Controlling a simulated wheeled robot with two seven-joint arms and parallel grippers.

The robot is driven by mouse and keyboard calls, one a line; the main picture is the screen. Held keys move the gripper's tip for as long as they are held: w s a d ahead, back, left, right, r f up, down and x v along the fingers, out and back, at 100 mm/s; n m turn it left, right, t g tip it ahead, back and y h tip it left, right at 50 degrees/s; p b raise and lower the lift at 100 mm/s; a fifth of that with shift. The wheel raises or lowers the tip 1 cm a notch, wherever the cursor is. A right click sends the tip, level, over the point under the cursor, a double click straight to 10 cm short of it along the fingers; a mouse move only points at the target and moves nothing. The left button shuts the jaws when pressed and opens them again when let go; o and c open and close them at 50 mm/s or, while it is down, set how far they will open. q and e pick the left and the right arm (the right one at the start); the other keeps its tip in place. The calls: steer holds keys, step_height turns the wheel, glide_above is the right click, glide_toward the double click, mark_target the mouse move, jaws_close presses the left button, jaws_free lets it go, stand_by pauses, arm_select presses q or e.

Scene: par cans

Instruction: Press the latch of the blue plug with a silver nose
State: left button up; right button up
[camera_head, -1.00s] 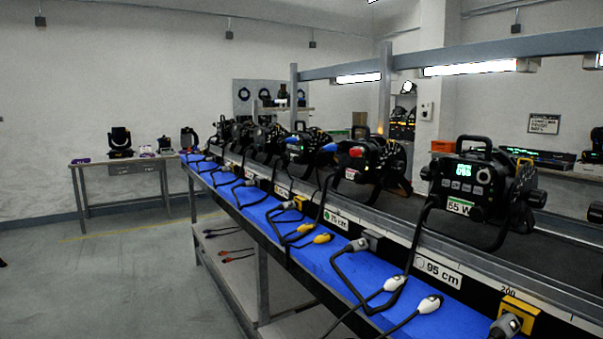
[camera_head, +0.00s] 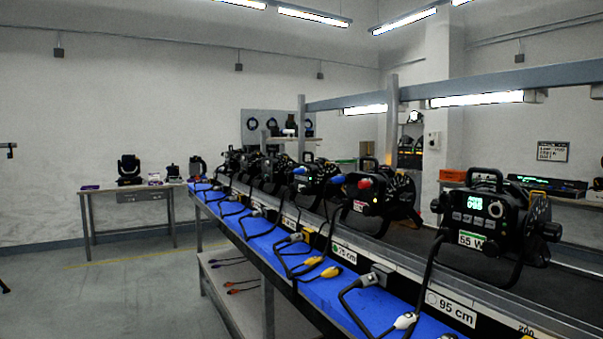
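Two blue plug ends show on the row of black par cans. One blue plug (camera_head: 299,170) is at the side of a can in mid row. Another blue plug (camera_head: 338,179) is beside the can with a red plug (camera_head: 365,183). Both are small, and I cannot tell which has a silver nose or where a latch is. Neither of my grippers is in view.
A long bench (camera_head: 345,301) with a blue strip runs from lower right to the back, with cables, yellow plugs (camera_head: 331,271) and a white plug (camera_head: 405,321) on it. A nearer par can (camera_head: 490,223) stands at right. Floor at left (camera_head: 130,290) is mostly clear.

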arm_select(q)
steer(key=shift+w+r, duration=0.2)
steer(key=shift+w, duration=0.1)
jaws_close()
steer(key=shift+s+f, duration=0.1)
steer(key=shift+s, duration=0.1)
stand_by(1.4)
